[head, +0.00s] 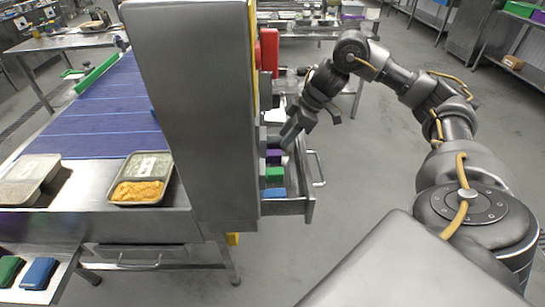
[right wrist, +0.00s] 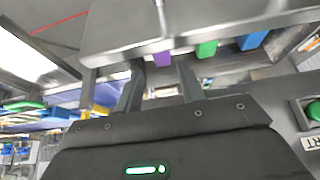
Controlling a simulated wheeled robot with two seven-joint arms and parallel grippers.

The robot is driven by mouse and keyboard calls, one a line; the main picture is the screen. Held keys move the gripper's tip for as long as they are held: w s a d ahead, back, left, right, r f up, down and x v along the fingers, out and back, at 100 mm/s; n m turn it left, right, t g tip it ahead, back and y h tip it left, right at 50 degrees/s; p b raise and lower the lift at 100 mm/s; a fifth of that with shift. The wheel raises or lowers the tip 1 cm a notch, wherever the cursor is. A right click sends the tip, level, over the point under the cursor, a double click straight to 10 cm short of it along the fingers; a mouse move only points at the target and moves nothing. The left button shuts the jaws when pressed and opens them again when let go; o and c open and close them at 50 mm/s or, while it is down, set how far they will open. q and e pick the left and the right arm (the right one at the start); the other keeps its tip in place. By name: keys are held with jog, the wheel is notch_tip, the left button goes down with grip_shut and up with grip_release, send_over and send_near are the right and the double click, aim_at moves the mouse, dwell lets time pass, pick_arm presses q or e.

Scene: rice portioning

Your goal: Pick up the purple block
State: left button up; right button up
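The purple block (head: 273,156) lies in the open drawer (head: 310,190) at the side of the grey machine, behind a green block (head: 275,174) and a blue block (head: 274,192). My right gripper (head: 287,138) reaches over the drawer, just behind and above the purple block. In the right wrist view, the two fingers of my right gripper (right wrist: 160,66) are apart. The purple block (right wrist: 161,59) shows beyond them, between the fingertips, with no clear contact. The lower part of the block is hidden by the drawer edge. My left gripper is not in view.
The grey machine housing (head: 190,100) stands left of the drawer. A conveyor with a blue belt (head: 100,110) and food trays (head: 140,180) lies further left. The floor right of the drawer is clear.

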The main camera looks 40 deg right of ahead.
aim_at(272, 152)
jog(key=x, duration=0.3)
jog(key=shift+w+r, duration=0.1)
jog(key=shift+w, duration=0.1)
jog(key=shift+p, duration=0.3)
jog(key=p+x, duration=0.1)
jog(key=x, duration=0.4)
jog(key=shift+s+a, duration=0.15)
jog(key=shift+s, duration=0.1)
jog(key=shift+c, duration=0.5)
jog(key=c, duration=0.7)
